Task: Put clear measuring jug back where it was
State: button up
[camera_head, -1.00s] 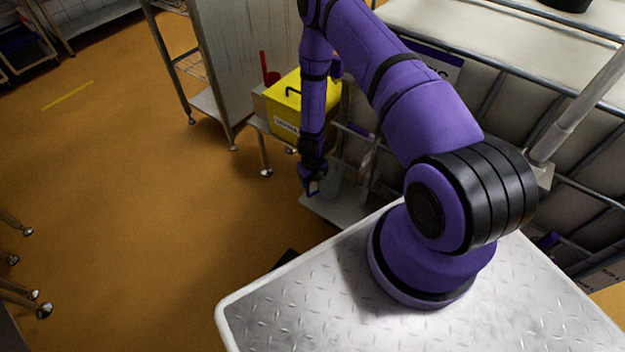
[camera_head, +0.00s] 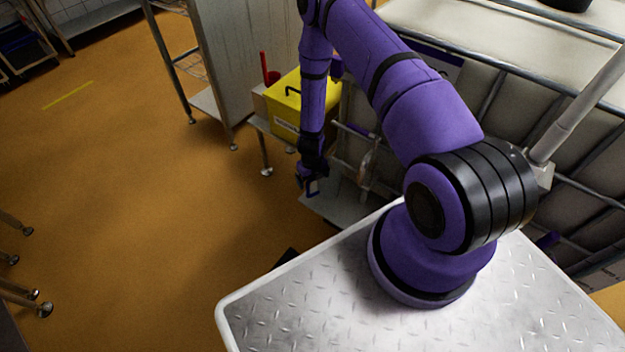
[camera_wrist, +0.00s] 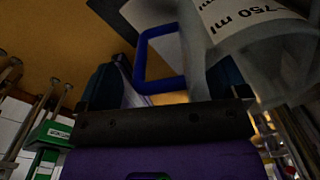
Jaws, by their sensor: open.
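The clear measuring jug (camera_wrist: 270,55) fills the upper right of the wrist view, close to my gripper, with a "750 ml" mark on its wall. A blue loop (camera_wrist: 143,62), which looks like its handle, shows between my two fingers. My gripper (camera_wrist: 165,85) is open, with a finger on either side of the loop; I cannot tell whether either touches it. In the head view my gripper (camera_head: 308,186) hangs low at the end of the arm, over a low grey shelf (camera_head: 325,209). The jug's clear body is hard to make out there.
A yellow box (camera_head: 285,108) with a black handle stands behind the gripper, beside a red upright item (camera_head: 264,66). A caged white tank (camera_head: 470,50) stands to the right. A metal rack (camera_head: 205,103) is at the back. The orange floor (camera_head: 130,190) is clear at left.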

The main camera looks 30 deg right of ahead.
jog(key=w+a+r+n+t+y, duration=0.15)
jog(key=r+n, duration=0.25)
jog(key=r, duration=1.1)
jog(key=w+a+r+n+t, duration=0.1)
jog(key=w+a+r+n, duration=0.2)
jog(key=r, duration=1.2)
jog(key=s+a+r+n, duration=0.1)
jog(key=s+r+n, duration=0.1)
jog(key=r+n, duration=0.6)
jog(key=s+a+r+n, duration=0.1)
jog(key=s+r+n, duration=0.15)
jog(key=r, duration=0.85)
jog(key=s+r+n+t, duration=0.2)
jog(key=s+r+n, duration=0.85)
jog(key=r, duration=0.35)
jog(key=s+r+n, duration=0.2)
jog(key=s+n, duration=0.2)
jog(key=s, duration=0.3)
jog(key=s+d+r+n+h, duration=0.1)
jog(key=s+r+n, duration=0.2)
jog(key=s, duration=0.5)
jog(key=shift+s+r+n+t, duration=0.2)
jog(key=shift+r+n+t, duration=0.15)
jog(key=shift+n, duration=0.55)
jog(key=shift+d, duration=0.1)
